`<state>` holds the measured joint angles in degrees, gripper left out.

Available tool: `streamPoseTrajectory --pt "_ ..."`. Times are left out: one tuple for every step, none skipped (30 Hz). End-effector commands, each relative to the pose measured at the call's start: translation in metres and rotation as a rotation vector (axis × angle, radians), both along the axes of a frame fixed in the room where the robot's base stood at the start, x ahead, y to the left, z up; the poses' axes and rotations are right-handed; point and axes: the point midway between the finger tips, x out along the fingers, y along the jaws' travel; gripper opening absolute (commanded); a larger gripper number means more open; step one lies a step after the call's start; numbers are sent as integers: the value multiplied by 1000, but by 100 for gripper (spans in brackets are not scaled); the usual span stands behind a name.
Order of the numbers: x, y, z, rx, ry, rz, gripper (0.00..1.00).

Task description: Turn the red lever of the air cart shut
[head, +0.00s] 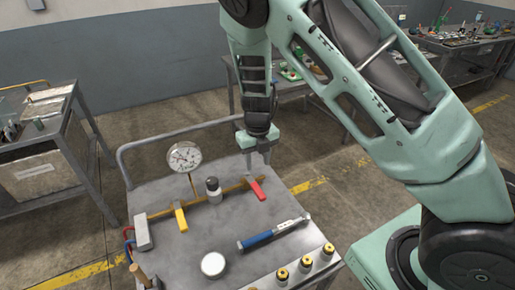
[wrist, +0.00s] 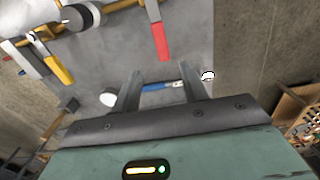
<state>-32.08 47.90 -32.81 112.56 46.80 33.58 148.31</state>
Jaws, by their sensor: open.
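The air cart (head: 190,262) has a grey metal top with a brass pipe (head: 228,190) along its far side. The red lever (head: 257,189) is at the pipe's right end, its handle angled across the pipe line toward the near side. In the wrist view the red lever (wrist: 161,40) shows beyond my fingertips, not between them. My gripper (head: 256,158) points down, open and empty, just above and behind the lever; in the wrist view its two fingers (wrist: 160,78) are spread. A yellow lever (head: 180,217) sits farther left on the same pipe.
A pressure gauge (head: 184,156) and a dark-and-white cylinder (head: 213,188) stand by the pipe. A blue-handled wrench (head: 272,234), a white round disc (head: 213,264) and several brass-topped fittings (head: 305,263) are nearer. A tube handle (head: 150,146) edges the cart. Other benches stand behind.

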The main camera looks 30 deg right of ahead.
Motion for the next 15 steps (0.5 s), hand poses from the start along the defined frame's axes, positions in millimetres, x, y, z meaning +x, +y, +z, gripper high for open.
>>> streamPoseTrajectory --pt "1 1 11 1 -5 3 44" --pt "1 1 17 1 -3 3 44" --pt "1 1 24 1 -4 2 44" --pt "0 1 28 1 -3 1 44" --pt "1 1 33 1 -3 3 44" --pt "1 1 38 1 -3 2 44" --pt "1 1 41 1 -3 1 44" --pt "1 1 44 1 -2 1 44" --pt "0 1 46 1 -1 1 44" --pt "0 0 48 0 -1 1 44" --pt "0 0 50 0 -1 1 44" --pt "0 0 51 0 -1 1 44" --pt "0 0 52 0 -1 1 44" --pt "0 0 52 0 -1 1 44" --pt "0 0 52 0 -1 1 44"
